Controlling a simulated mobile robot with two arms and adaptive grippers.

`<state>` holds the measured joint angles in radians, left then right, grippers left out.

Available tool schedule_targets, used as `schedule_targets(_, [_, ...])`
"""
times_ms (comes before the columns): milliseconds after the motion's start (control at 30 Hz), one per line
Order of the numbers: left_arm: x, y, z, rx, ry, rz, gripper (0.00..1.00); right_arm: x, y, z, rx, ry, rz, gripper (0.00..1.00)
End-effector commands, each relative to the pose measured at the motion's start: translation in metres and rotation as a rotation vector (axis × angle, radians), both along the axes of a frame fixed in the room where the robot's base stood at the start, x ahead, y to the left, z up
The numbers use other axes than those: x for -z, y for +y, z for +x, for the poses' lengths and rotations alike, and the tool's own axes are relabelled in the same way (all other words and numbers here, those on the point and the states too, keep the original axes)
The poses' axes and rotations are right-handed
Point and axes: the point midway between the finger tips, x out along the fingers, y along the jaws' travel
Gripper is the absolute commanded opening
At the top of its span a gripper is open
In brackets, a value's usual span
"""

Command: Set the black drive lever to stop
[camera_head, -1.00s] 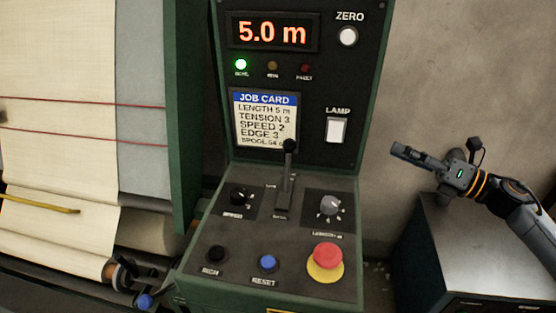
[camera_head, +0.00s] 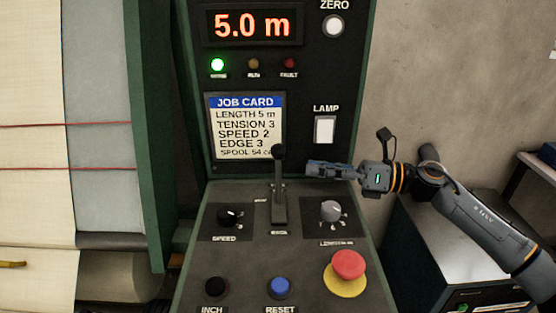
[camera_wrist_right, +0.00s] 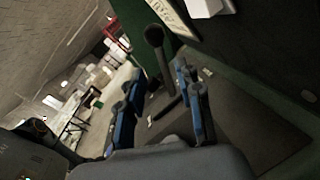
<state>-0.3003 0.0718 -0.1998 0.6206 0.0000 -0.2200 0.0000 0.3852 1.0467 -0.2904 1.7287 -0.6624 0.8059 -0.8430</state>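The black drive lever (camera_head: 279,184) stands up from a slot in the sloped console, its round knob reaching the lower edge of the job card. The small labels by its slot are too blurred to read. My right gripper (camera_head: 312,168) is just right of the lever, a little below knob height, fingers pointing left towards it. A small gap shows between them. In the right wrist view my right gripper (camera_wrist_right: 159,72) is open and empty, with the lever (camera_wrist_right: 155,47) ahead between the fingertip directions. My left gripper is not in view.
The speed dial (camera_head: 230,217) and length dial (camera_head: 331,211) flank the lever. Below are the inch button (camera_head: 215,286), the blue reset button (camera_head: 280,287) and the red emergency button (camera_head: 349,265). The lamp switch (camera_head: 325,129) is above. The display (camera_head: 253,26) reads 5.0 m; a green light is lit.

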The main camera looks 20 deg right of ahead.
Motion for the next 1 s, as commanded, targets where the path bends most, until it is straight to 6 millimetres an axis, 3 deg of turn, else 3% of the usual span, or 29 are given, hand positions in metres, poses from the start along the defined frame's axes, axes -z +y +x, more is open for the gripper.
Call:
schedule_targets(200, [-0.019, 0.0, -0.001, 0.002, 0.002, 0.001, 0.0, -0.006, 0.042, 0.023, -0.002, -0.002, 0.004, 0.35])
schedule_targets(400, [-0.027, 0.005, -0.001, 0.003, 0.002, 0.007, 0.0, -0.003, 0.067, 0.036, -0.002, -0.001, 0.003, 0.35])
schedule_targets(833, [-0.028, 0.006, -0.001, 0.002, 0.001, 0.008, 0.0, 0.0, 0.077, 0.042, 0.0, 0.0, 0.0, 0.35])
schedule_targets(867, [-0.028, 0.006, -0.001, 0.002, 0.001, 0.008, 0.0, 0.0, 0.077, 0.042, 0.0, 0.0, 0.0, 0.33])
schedule_targets(1000, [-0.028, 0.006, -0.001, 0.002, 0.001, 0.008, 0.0, 0.0, 0.077, 0.042, 0.0, 0.0, 0.0, 0.05])
